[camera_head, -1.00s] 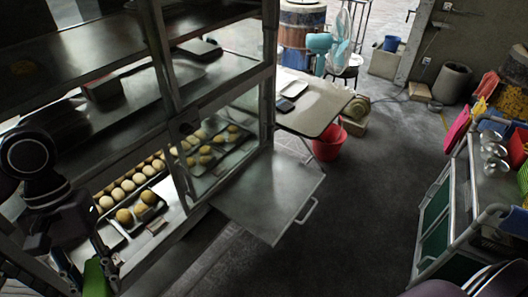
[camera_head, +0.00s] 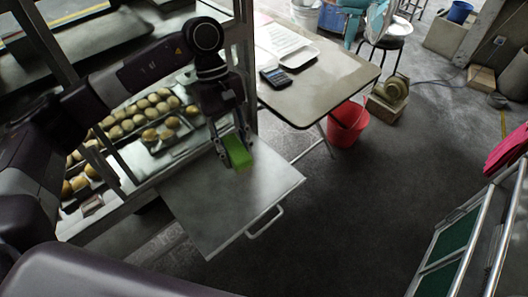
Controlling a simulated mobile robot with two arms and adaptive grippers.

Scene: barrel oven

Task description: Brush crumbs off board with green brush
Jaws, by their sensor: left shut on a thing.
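My left gripper (camera_head: 234,148) is shut on a green brush (camera_head: 238,153), which points down over the upper part of a grey metal board (camera_head: 225,205). The board is flat, has a handle on its front edge, and sticks out from the barrel oven's rack. I cannot tell whether the brush touches the board. No crumbs can be made out on it at this size. My right gripper is not in view.
Trays of buns (camera_head: 155,125) sit behind the board in the rack. A table (camera_head: 320,85) with a calculator (camera_head: 276,76) and papers stands behind it. A red bucket (camera_head: 347,124) is on the floor. A green-panelled cart (camera_head: 455,240) stands at right. The floor between is clear.

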